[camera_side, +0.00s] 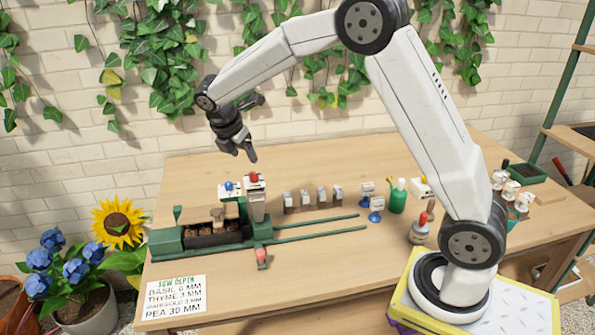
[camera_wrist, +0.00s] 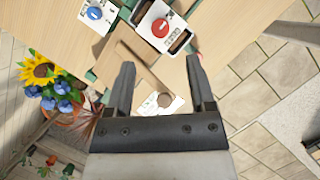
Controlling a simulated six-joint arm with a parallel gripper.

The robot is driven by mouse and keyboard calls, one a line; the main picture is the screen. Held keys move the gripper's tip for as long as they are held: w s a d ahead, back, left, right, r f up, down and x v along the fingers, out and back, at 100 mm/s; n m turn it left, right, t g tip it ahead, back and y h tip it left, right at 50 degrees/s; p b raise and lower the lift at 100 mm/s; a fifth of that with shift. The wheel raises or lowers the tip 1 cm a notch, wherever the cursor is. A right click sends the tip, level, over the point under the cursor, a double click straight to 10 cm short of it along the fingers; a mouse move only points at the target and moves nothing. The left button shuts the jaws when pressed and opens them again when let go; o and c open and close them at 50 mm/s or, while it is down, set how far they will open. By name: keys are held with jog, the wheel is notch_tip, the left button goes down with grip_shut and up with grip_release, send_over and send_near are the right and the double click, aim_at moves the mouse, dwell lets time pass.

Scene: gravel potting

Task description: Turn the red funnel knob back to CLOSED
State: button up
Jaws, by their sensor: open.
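The red funnel knob (camera_side: 254,177) sits on top of a white funnel box (camera_side: 255,192) on the bench. In the wrist view the red knob (camera_wrist: 160,27) shows from above on its white plate, ahead of my fingers. My gripper (camera_side: 252,157) hangs above the knob, apart from it. In the wrist view my gripper's two fingers (camera_wrist: 160,80) stand wide apart with nothing between them. The printing on the plate is too small to read, so I cannot tell the knob's setting. A blue knob (camera_side: 229,186) is on a second white box left of the red one.
A green machine with a soil tray (camera_side: 215,237) stands under the boxes, with green rails (camera_side: 315,229) running right. Several small white-topped blocks (camera_side: 321,195) stand to the right. A sowing-depth card (camera_side: 174,297) lies in front. A green bottle (camera_side: 398,197) stands farther right.

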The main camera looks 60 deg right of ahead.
aim_at(253, 173)
jog(key=shift+f, duration=0.1)
jog(key=shift+x, duration=3.85)
jog(key=shift+c, duration=0.2)
grip_shut()
